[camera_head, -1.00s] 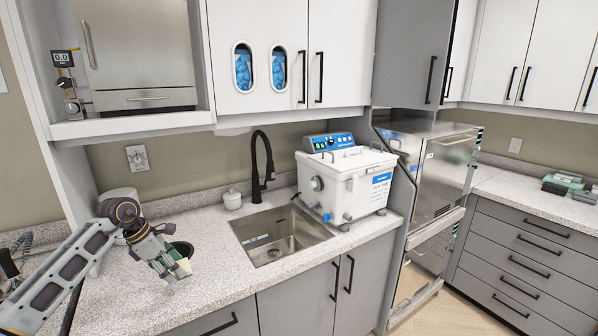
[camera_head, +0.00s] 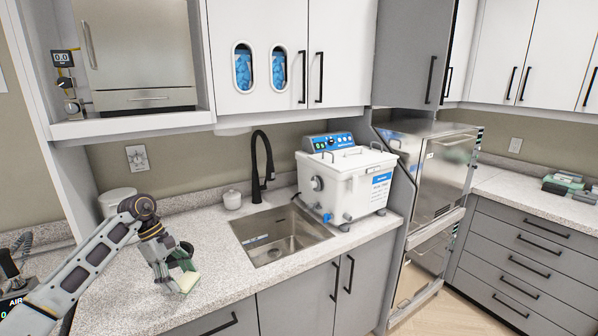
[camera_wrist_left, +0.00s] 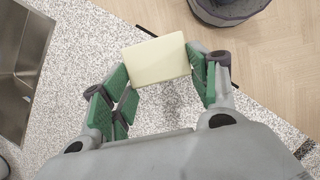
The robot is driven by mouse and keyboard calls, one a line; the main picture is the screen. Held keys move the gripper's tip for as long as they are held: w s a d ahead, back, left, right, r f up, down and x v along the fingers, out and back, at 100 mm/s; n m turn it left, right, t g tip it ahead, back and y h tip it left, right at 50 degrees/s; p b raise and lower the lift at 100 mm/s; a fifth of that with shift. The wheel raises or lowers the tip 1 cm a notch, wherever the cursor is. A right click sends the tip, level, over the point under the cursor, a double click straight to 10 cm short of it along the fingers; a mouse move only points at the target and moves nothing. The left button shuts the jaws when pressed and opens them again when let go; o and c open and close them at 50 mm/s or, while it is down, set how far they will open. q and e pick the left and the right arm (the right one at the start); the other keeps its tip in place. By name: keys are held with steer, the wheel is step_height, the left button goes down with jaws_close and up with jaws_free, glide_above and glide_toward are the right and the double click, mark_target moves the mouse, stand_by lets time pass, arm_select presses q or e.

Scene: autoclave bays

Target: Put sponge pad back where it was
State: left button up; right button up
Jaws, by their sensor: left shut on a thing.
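The sponge pad (camera_head: 187,282) is a small pale cream block. My left gripper (camera_head: 178,275) is shut on it, over the counter left of the sink. In the left wrist view, the pad (camera_wrist_left: 156,60) sits between the green finger pads of my left gripper (camera_wrist_left: 159,70), with speckled counter beneath it and the counter's front edge close by. Whether the pad touches the counter is hard to tell. My right gripper is not in view.
The sink (camera_head: 283,236) with a black faucet (camera_head: 259,165) lies to the right, with a white bath unit (camera_head: 345,178) beyond. Counter (camera_head: 215,285) right of the pad is clear.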

mark_target(187, 283)
arm_select(q)
steer(key=m, duration=0.1)
steer(key=d+f+m+g, duration=0.1)
steer(key=m, duration=0.1)
steer(key=s+d+m, duration=0.1)
steer(key=m, duration=0.1)
steer(key=shift+s+f+g+y, duration=0.1)
steer(key=shift+f+g+y, duration=0.2)
steer(key=shift+g+y, duration=0.1)
steer(key=m, duration=0.1)
steer(key=s+d+f+m, duration=0.1)
steer(key=m+g+y, duration=0.1)
steer(key=shift+s+d+f+m, duration=0.15)
steer(key=shift+d+f+m, duration=0.1)
steer(key=shift+m, duration=0.15)
steer(key=s+d+f+m+y, duration=0.1)
steer(key=m, duration=0.1)
steer(key=s+d+f+m, duration=0.2)
steer(key=shift+d+f+m+g+y, duration=0.15)
steer(key=shift+m+g+y, duration=0.25)
steer(key=s+d+f+m, duration=0.1)
steer(key=s+d+f, duration=0.4)
steer(key=s+f, duration=0.1)
steer(key=shift+s+d+f+m+y, duration=0.2)
steer(key=shift+d+f+m+y, duration=0.2)
steer(key=shift+f, duration=0.1)
steer(key=shift+s+r, duration=0.1)
